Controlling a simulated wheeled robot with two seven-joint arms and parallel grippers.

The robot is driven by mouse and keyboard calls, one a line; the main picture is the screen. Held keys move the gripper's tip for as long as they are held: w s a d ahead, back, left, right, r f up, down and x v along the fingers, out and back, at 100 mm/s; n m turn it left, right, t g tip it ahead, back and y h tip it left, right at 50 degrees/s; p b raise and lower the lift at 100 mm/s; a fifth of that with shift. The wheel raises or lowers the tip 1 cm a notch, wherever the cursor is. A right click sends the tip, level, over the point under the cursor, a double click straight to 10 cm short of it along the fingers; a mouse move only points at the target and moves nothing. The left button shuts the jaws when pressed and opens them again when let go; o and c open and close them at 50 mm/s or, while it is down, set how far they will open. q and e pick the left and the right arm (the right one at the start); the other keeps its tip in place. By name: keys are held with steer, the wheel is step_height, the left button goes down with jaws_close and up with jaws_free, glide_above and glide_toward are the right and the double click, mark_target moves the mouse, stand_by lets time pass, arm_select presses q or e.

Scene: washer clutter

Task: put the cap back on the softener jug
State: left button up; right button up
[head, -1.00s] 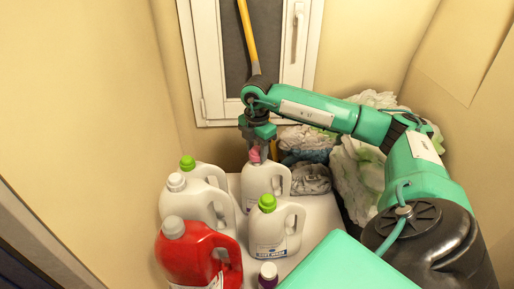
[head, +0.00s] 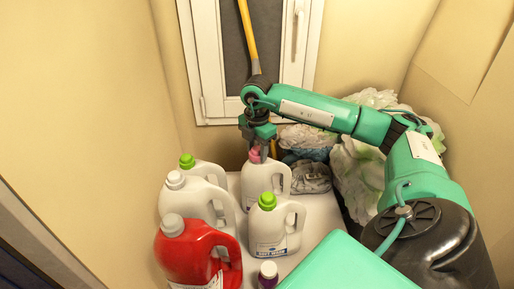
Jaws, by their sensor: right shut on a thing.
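The softener jug looks to be the white jug (head: 257,184) at the back of the white surface, upright below my right gripper. A pink cap (head: 254,155) is at the top of its neck. My right gripper (head: 261,153) points down and is shut on the pink cap. The fingers partly hide the cap and the neck, so I cannot tell whether the cap is fully seated. My left gripper is not in view.
Close by stand white jugs with green caps (head: 267,201) (head: 187,160), a white-capped jug (head: 176,180), a red jug (head: 190,255) and a small purple bottle (head: 268,276). A yellow pole (head: 247,35) stands by the window.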

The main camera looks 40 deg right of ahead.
steer(key=shift+f+b, duration=0.5)
steer(key=shift+f, duration=0.05)
stand_by(1.0)
steer(key=shift+o, duration=0.6)
steer(key=shift+r, duration=0.1)
steer(key=shift+c, duration=0.5)
